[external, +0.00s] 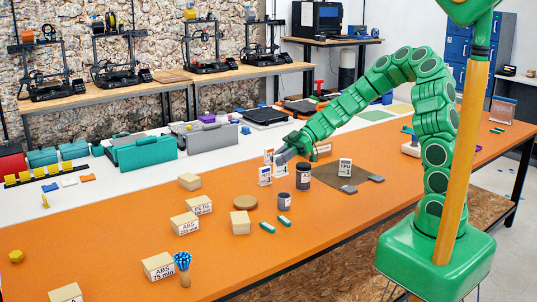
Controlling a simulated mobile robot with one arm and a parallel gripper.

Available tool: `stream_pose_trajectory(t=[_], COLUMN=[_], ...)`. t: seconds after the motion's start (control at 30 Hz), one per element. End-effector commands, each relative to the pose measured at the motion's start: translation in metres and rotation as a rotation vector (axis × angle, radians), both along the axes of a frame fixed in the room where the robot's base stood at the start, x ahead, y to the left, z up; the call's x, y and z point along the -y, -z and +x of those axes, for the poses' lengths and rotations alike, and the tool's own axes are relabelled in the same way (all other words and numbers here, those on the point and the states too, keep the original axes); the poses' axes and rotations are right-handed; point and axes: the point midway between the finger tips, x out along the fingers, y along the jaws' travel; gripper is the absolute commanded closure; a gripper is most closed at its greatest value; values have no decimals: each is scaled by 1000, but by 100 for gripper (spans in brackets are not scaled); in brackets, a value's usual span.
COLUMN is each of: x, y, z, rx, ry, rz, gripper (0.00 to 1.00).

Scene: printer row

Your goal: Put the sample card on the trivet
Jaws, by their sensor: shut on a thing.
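My gripper (281,157) is at the end of the green arm, low over the middle of the orange table. It is shut on a small white card (268,157), which I take as the sample card; the fingers and other cards partly hide the hold. Similar white cards with blue marks (265,176) stand just below it. A round, flat brown disc (245,202), which looks like the trivet, lies in front and to the left of the gripper, with nothing on it.
Tan labelled boxes (185,223) stand left of the disc, with one plain block (240,222) close in front. Small teal items (267,228) lie to its right.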

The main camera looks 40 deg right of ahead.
Motion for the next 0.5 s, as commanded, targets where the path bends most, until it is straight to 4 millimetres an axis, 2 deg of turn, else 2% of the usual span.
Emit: stream_pose_trajectory(t=[0.5], x=[-31], y=[31], z=[57], rx=[-3], ry=[-2], rz=[-3], gripper=[100])
